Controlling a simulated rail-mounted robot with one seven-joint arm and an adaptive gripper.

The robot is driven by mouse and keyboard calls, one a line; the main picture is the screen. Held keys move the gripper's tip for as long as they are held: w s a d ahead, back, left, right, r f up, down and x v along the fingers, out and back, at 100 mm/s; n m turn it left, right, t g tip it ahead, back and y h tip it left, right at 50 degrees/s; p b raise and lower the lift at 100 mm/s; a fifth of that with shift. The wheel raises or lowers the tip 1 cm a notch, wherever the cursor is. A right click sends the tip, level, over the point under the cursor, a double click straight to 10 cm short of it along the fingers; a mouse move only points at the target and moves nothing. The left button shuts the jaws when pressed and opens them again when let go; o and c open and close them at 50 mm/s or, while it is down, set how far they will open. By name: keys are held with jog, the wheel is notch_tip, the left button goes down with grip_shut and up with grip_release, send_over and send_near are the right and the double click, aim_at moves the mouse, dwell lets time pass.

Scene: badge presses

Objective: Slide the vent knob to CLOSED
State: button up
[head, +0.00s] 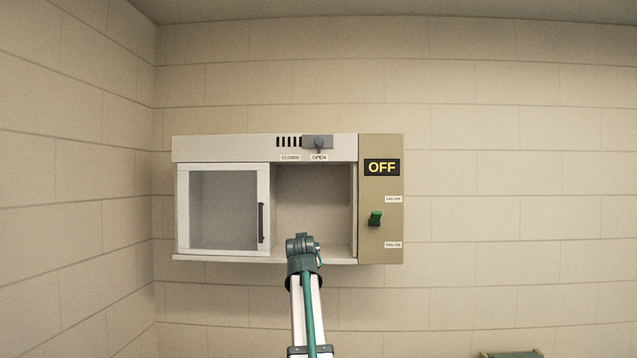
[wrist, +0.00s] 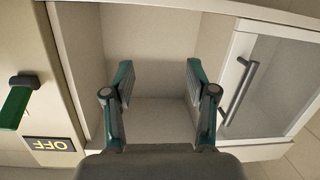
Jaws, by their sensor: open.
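The vent knob (head: 319,143) is a small grey knob on a sliding plate, on the top strip of a wall cabinet. It sits above the OPEN label (head: 319,157), right of the dark vent slots (head: 288,141), which are uncovered. The CLOSED label (head: 290,157) is further left. My gripper (wrist: 159,82) is open and empty in the wrist view, facing the open cabinet compartment. That view is upside down and does not show the knob. In the head view my arm stands below the knob, in front of the compartment's lower edge; the fingers cannot be made out there.
A glass sliding door (head: 222,210) with a dark vertical handle (head: 261,223) covers the cabinet's left half. The right panel has a lit OFF display (head: 382,167) and a green switch (head: 375,218). The block wall around the cabinet is clear.

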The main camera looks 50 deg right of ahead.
jog(key=s+d+r+t+h, duration=0.1)
jog(key=s+r, duration=0.1)
jog(key=r, duration=0.7)
jog(key=s+d+r+h, duration=0.1)
jog(key=s+r+h, duration=0.1)
jog(key=r, duration=0.6)
jog(key=t+h+p, duration=0.1)
jog(key=t+h, duration=0.1)
jog(key=t, duration=0.1)
send_near(318, 141)
jog(key=shift+g, duration=0.3)
jog(key=p+x, duration=0.2)
jog(key=x, duration=0.3)
jog(key=p+x, duration=0.2)
jog(key=x, duration=0.3)
jog(key=shift+a+r, duration=0.1)
jog(key=shift+r, duration=0.1)
jog(key=shift+w+d, duration=0.3)
jog(key=shift+d, duration=0.15)
grip_shut()
